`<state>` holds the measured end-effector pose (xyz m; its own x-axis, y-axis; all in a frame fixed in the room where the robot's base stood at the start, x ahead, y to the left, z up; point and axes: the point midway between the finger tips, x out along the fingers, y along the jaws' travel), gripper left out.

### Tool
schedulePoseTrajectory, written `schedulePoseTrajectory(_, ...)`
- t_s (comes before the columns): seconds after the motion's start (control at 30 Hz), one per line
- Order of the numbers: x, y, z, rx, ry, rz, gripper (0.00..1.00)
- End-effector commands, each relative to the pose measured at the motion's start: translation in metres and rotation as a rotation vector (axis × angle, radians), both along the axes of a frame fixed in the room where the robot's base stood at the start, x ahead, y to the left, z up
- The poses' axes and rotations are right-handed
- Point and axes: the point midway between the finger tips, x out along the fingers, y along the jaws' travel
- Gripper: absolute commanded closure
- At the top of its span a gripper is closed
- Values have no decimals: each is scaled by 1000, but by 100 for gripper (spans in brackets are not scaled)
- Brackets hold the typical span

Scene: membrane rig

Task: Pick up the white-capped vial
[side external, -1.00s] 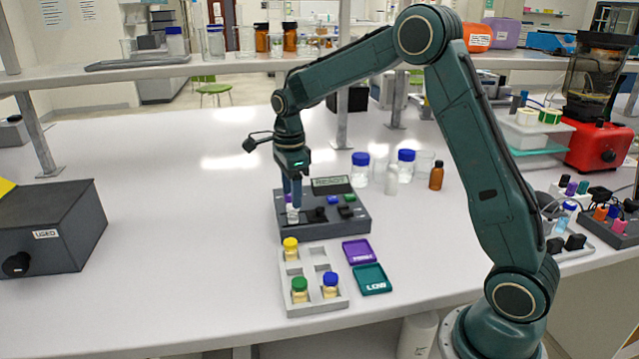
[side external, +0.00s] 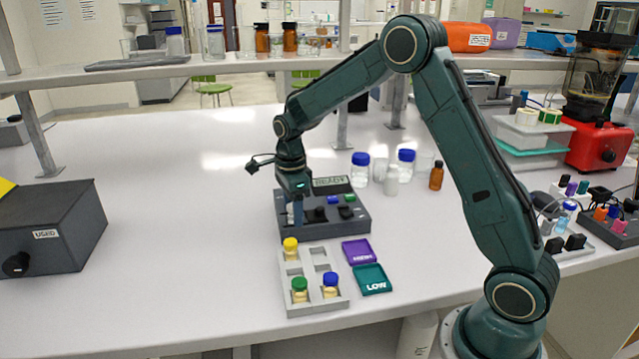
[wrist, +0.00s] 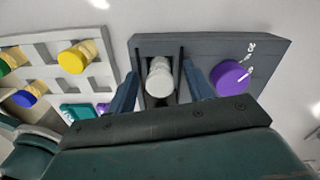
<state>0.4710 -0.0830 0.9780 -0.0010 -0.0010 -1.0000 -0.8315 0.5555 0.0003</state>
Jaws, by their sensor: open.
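The white-capped vial (wrist: 159,80) stands in a slot of the dark grey rig (wrist: 270,48), seen from above in the wrist view. My gripper (wrist: 160,72) is open, with one blue finger on each side of the vial and gaps showing between fingers and cap. In the side external view my gripper (side external: 297,212) is lowered over the left end of the rig (side external: 340,228), and the vial is hidden behind the fingers. A purple knob (wrist: 230,76) sits on the rig close beside one finger.
A grey tray (side external: 317,262) in front of the rig holds yellow-, green- and blue-capped vials. Purple (side external: 359,251) and teal (side external: 371,279) labelled pieces lie beside it. Bottles (side external: 360,170) stand behind the rig. A dark box (side external: 50,228) is at left; bench between is clear.

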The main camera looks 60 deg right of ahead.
Motion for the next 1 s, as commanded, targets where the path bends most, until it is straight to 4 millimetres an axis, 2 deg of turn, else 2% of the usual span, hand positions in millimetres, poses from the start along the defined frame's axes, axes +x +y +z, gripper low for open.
schedulePoseTrajectory(0.07,0,0,0,0,0,0,52)
schedulePoseTrajectory(0.2,0,0,0,0,0,0,79)
schedulePoseTrajectory(0.3,0,0,0,0,0,0,96)
schedulePoseTrajectory(0.73,0,0,6,0,-1,0,96)
schedulePoseTrajectory(0.87,1,0,16,0,-2,0,96)
schedulePoseTrajectory(1.0,1,0,34,-1,-4,0,96)
